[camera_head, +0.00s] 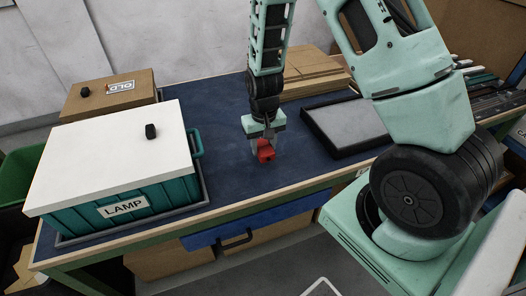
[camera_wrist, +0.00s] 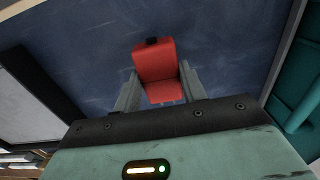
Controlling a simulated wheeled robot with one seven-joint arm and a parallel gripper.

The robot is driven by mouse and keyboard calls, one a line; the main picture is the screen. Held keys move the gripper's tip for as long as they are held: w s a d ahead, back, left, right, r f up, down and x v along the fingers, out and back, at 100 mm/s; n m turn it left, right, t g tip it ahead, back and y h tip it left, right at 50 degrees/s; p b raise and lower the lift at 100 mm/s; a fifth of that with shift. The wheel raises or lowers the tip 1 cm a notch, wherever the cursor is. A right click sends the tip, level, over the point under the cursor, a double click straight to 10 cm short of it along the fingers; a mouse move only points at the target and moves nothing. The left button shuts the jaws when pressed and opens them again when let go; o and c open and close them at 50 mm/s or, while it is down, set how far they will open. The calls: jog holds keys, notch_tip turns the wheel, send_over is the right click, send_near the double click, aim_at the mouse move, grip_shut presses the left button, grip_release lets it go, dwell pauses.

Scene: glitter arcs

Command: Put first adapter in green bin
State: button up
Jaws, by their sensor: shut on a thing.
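A red adapter (camera_head: 265,150) is between the fingers of my gripper (camera_head: 265,147), over the blue table top. In the wrist view the red adapter (camera_wrist: 155,66) sits between the two grey fingers, which are shut on it, with a small dark part at its far end. I cannot tell whether it touches the table. A green bin (camera_head: 16,172) stands at the far left beyond the table's edge, partly hidden behind the boxes and cut by the picture's edge.
A teal crate labelled LAMP (camera_head: 75,218) with a white lid (camera_head: 115,150) stands on the table's left, a small black object (camera_head: 151,131) on the lid. A cardboard box (camera_head: 100,92) is behind it. A grey tray (camera_head: 345,127) lies to the right of my gripper.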

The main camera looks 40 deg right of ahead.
aim_at(264, 146)
jog(key=shift+f, duration=1.85)
jog(key=shift+f, duration=0.2)
jog(key=o, duration=1.1)
jog(key=shift+r, duration=0.2)
